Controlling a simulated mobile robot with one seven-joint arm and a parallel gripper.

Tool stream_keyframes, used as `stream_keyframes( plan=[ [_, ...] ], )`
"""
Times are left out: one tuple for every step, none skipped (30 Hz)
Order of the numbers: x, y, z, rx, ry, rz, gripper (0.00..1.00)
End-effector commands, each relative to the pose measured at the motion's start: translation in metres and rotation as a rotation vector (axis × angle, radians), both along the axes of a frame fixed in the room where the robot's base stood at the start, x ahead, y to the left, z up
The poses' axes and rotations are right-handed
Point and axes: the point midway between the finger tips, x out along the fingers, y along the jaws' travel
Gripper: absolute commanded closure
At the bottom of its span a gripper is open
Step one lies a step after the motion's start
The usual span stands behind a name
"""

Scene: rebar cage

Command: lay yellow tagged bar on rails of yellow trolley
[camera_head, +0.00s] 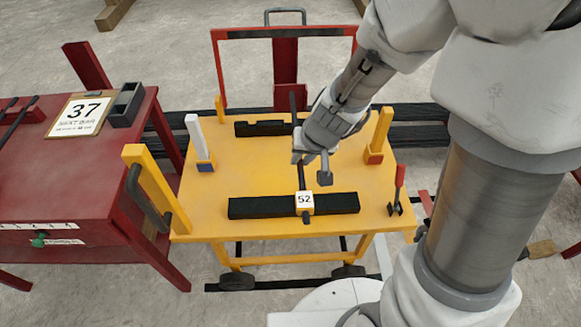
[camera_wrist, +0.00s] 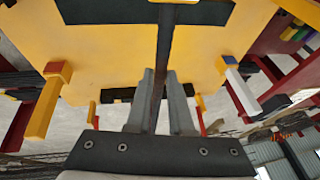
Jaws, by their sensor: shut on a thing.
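The dark bar (camera_head: 301,178) with a yellow, white-faced tag marked 52 (camera_head: 305,201) runs front to back above the yellow trolley (camera_head: 250,168). My gripper (camera_head: 312,164) is shut on the bar near its middle, and the bar (camera_wrist: 162,50) also shows between the fingers (camera_wrist: 160,82) in the wrist view. I cannot tell whether the bar touches either rail.
Upright posts (camera_head: 199,143) stand at the trolley's corners, with a red-handled lever (camera_head: 398,187) at front right. A red table (camera_head: 75,170) with a sign marked 37 (camera_head: 79,114) stands close at left. The trolley's red back frame (camera_head: 285,75) rises behind.

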Motion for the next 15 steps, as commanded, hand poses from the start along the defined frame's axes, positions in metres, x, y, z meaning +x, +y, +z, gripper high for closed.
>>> stream_keyframes(
  plan=[
    [-0.002, 0.006, -0.016, 0.001, -0.008, 0.001, 1.00],
    [-0.004, 0.009, -0.020, 0.002, -0.010, 0.000, 1.00],
    [-0.006, 0.013, -0.025, 0.002, -0.013, -0.003, 1.00],
    [-0.007, 0.015, -0.028, 0.004, -0.014, -0.004, 1.00],
    [-0.008, 0.017, -0.030, 0.003, -0.016, -0.005, 1.00],
    [-0.010, 0.019, -0.033, 0.005, -0.019, -0.008, 1.00],
    [-0.010, 0.021, -0.035, 0.005, -0.021, -0.009, 1.00],
    [-0.011, 0.023, -0.037, 0.007, -0.021, -0.010, 1.00],
    [-0.012, 0.025, -0.038, 0.007, -0.023, -0.009, 1.00],
    [-0.013, 0.025, -0.039, 0.007, -0.024, -0.009, 1.00],
    [-0.013, 0.026, -0.040, 0.008, -0.024, -0.010, 1.00],
    [-0.012, 0.027, -0.042, 0.009, -0.025, -0.012, 1.00],
    [-0.010, 0.027, -0.044, 0.009, -0.026, -0.014, 1.00],
    [-0.007, 0.026, -0.046, 0.009, -0.026, -0.014, 1.00],
    [-0.003, 0.026, -0.050, 0.008, -0.026, -0.015, 1.00]
  ],
)
